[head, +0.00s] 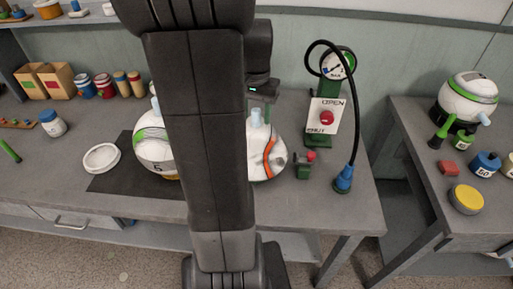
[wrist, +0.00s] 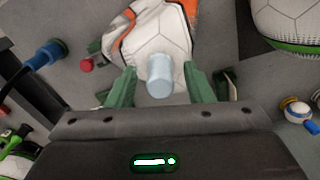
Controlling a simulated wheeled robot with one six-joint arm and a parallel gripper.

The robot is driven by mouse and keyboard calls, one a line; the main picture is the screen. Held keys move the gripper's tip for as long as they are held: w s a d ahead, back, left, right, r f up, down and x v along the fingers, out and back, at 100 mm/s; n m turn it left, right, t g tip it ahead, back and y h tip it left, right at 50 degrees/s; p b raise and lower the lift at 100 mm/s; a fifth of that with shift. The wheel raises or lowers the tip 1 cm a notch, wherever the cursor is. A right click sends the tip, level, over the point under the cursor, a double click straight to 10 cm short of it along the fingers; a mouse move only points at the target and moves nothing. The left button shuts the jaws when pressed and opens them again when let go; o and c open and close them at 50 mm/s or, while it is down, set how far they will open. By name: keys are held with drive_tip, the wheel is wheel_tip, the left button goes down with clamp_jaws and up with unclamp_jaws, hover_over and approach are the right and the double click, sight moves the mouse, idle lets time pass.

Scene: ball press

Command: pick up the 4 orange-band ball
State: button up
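The orange-band ball (head: 273,155) is white with an orange band and a pale blue nozzle on top. It sits on the bench, partly hidden behind my arm in the head view. In the wrist view the ball (wrist: 152,38) lies at the top centre, its nozzle (wrist: 160,75) pointing toward me. My gripper (wrist: 159,68) is open, with one green finger on each side of the nozzle and visible gaps between. I cannot tell how far the fingertips are above the ball. Its number does not show.
A green-band ball (head: 150,150) marked 5 sits on a dark mat to the left. To the right are a small red-topped device (head: 305,165), a gauge stand (head: 325,115) and a black hose with a blue end (head: 343,178). A side table (head: 410,150) stands farther right.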

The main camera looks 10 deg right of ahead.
clamp_jaws()
drive_tip(key=shift+r, duration=0.1)
